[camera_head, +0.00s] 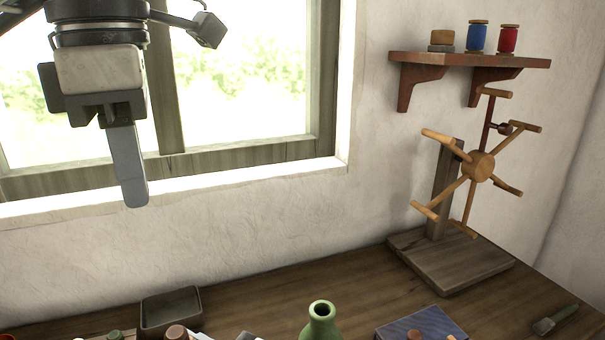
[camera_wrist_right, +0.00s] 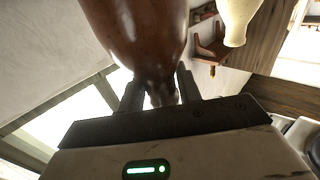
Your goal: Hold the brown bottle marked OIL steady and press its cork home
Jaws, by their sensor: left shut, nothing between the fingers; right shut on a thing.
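A glossy brown bottle (camera_wrist_right: 138,28) fills the upper middle of the right wrist view and narrows toward my right gripper. My right gripper (camera_wrist_right: 160,92) is shut on its narrow part, with one dark finger on each side. No OIL marking shows on the visible side, and I cannot make out a cork. My left gripper (camera_head: 132,195) hangs in front of the window at the upper left of the head view. It is shut and empty, pointing down, well above the table. My right gripper is outside the head view.
A green bottle (camera_head: 321,322), a dark grey tray (camera_head: 170,318) and a blue flat block (camera_head: 422,325) stand along the near table edge. A wooden spoked winder (camera_head: 478,166) stands at the right, below a shelf (camera_head: 470,60) with spools. A brush (camera_head: 556,320) lies at far right.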

